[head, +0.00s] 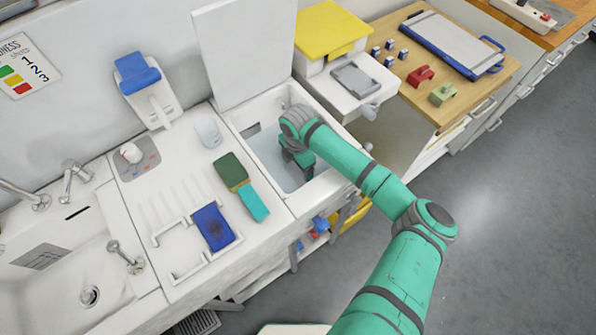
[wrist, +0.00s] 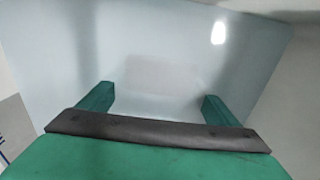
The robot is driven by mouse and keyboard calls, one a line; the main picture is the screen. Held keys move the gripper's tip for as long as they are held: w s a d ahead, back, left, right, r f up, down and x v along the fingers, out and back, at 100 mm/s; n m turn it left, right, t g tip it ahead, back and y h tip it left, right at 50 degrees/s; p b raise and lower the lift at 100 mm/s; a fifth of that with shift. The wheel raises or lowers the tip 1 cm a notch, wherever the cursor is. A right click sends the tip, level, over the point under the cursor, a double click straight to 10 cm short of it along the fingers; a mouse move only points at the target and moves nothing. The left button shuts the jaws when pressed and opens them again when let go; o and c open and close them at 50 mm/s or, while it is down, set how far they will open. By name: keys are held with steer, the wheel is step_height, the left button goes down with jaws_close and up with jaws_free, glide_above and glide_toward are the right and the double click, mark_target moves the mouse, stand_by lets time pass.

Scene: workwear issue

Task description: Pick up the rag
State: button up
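My gripper (head: 298,165) is down inside the open white bin (head: 330,183), under its raised lid. In the wrist view my gripper (wrist: 157,95) is open, its two green fingers well apart with nothing between them. Beyond the fingers a faint pale rectangle (wrist: 162,76) shows on the bin's inner surface; I cannot tell whether it is a rag or a mark. A blue, cloth-like piece with a dark stain (head: 213,227) lies on the white rack on the counter, left of the bin. I cannot tell for certain which thing is the rag.
A dark green and teal piece (head: 241,185) lies on the counter between rack and bin. The raised white lid (head: 245,50) stands behind the bin. A yellow-topped box (head: 330,30) and a wooden table (head: 460,88) with small items are to the right. A sink (head: 75,270) is at left.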

steer(key=shift+r, duration=0.1)
steer(key=shift+c, duration=0.5)
step_height(320, 180, up, 28)
